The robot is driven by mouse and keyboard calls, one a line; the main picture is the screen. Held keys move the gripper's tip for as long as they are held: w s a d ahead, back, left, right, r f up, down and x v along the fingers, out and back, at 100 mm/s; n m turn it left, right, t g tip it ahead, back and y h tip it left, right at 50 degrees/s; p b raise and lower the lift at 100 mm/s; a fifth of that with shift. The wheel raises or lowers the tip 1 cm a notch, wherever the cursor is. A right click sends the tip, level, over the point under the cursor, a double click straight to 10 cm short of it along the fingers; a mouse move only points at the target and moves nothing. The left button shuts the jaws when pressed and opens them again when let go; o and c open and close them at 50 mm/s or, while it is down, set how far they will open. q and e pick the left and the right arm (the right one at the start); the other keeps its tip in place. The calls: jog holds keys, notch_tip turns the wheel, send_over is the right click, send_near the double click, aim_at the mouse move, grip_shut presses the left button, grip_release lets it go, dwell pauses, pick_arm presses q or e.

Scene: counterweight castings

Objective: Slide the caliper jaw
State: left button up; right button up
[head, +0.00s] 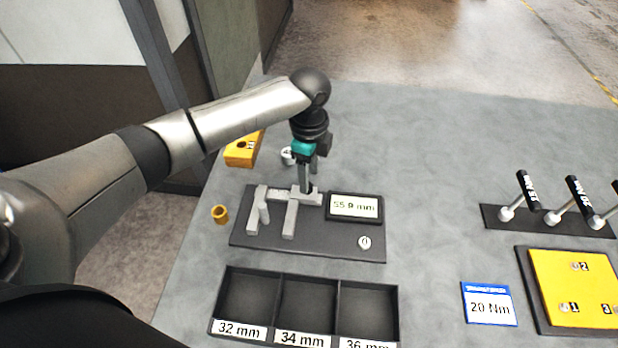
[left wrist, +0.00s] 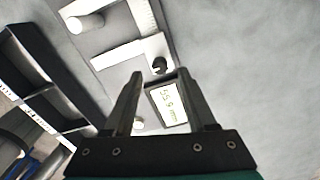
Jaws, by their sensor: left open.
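The caliper lies on a dark base plate (head: 310,248). Its grey sliding jaw (head: 290,220) stands apart from the fixed jaw (head: 253,205) on the left. A short light cylinder (head: 264,213) is between the jaws; it also shows in the left wrist view (left wrist: 85,23). The display (head: 354,206) reads 55.9 mm. My left gripper (head: 308,186) is over the slider's right end. In the left wrist view its two fingers (left wrist: 160,75) are open, with the slider's dark knob (left wrist: 159,65) between and just beyond the tips. Contact cannot be told. My right gripper is out of view.
A bin tray (head: 308,272) with compartments labelled 32, 34 and 36 mm is in front. A yellow block (head: 240,152) and a brass bushing (head: 220,214) stand left. Black-handled tools (head: 548,218), a 20 Nm card (head: 488,303) and a yellow plate (head: 585,275) are at right.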

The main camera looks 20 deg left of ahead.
pick_arm(q)
notch_tip(320, 180, up, 13)
jog(key=shift+f+p, duration=0.15)
jog(key=shift+p, duration=0.2)
dwell(0.3)
